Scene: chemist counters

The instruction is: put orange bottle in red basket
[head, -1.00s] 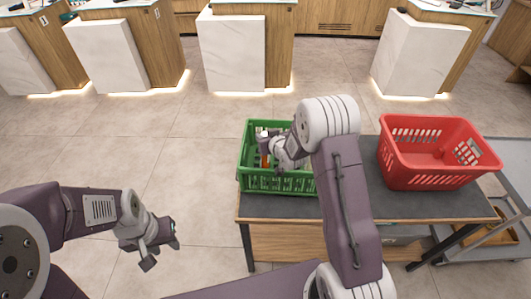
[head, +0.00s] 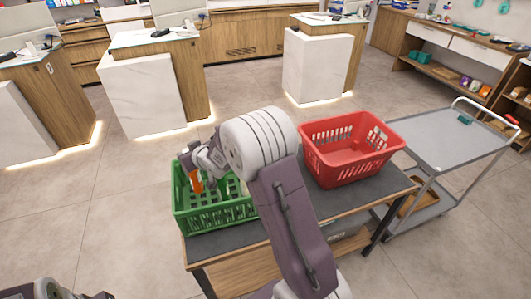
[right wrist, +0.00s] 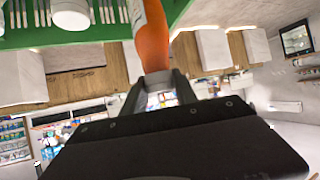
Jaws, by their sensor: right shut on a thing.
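The orange bottle (head: 196,182) is at the left end of the green basket (head: 214,216) in the head view. My right gripper (head: 194,168) is shut on it. In the right wrist view, the bottle (right wrist: 152,40) stretches away from the jaws (right wrist: 158,90), with its pale end between them. I cannot tell whether the bottle's lower end is clear of the green basket. The red basket (head: 345,165) stands on the same table, right of my right arm. Its visible inside looks empty. Only a bit of my left arm shows at the bottom left; its fingers are out of frame.
A dark table top (head: 345,203) carries both baskets. A pale item (right wrist: 72,12) is in the green basket. A grey trolley (head: 440,140) stands at the table's right. Lit counters (head: 140,95) are behind, with open floor between.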

